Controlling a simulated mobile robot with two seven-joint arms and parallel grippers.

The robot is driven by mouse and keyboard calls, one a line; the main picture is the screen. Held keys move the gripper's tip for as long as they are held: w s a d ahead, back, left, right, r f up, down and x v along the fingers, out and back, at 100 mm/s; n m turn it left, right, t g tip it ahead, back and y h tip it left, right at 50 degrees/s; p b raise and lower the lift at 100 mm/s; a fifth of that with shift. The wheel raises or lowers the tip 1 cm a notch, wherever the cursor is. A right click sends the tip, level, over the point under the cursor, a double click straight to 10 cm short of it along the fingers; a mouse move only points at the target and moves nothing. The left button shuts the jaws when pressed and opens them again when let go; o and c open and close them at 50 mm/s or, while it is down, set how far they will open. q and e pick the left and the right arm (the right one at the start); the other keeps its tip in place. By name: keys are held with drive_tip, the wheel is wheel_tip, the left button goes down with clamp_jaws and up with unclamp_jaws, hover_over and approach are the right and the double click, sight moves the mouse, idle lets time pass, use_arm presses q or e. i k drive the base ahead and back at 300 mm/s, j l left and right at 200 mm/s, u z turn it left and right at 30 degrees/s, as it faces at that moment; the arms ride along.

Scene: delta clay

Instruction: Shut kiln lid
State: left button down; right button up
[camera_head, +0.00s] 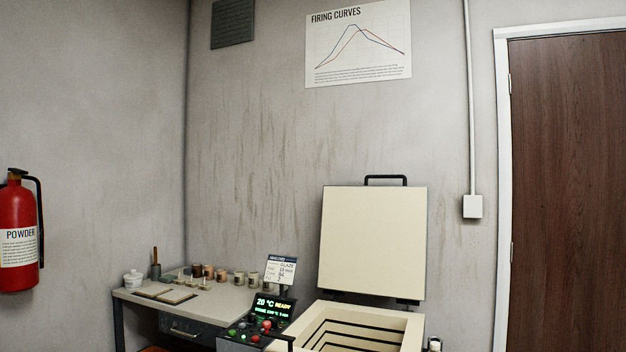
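The kiln (413,331) stands at the bottom centre-right, a cream square box with a stepped inner chamber and dark lines along its inner walls. Its lid (373,243) is open, standing upright at the back edge. A black handle (386,178) sits on the lid's top edge. The part of the chamber that shows looks empty; its lower part is cut off by the picture's edge. Neither of my grippers is in view.
A control box (268,309) with a lit screen and coloured buttons stands left of the kiln. A table (222,301) with small pots and tiles is further left. A red extinguisher (17,232) hangs at far left. A brown door (570,190) is at right.

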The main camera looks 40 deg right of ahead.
sight(374, 240)
drive_tip(key=l+u, duration=0.2)
drive_tip(key=u, duration=0.25)
drive_tip(key=l+u, duration=0.25)
drive_tip(key=u, duration=0.2)
drive_tip(key=k+l, duration=0.1)
drive_tip(key=l, duration=0.4)
drive_tip(key=k+l, duration=0.1)
drive_tip(key=l, duration=0.45)
drive_tip(key=k+l, duration=0.1)
drive_tip(key=l, duration=0.4)
drive_tip(key=k+l, duration=0.1)
drive_tip(key=l, duration=0.9)
drive_tip(key=k+l, duration=0.15)
drive_tip(key=l, duration=0.4)
drive_tip(key=k+l, duration=0.1)
drive_tip(key=l, duration=0.4)
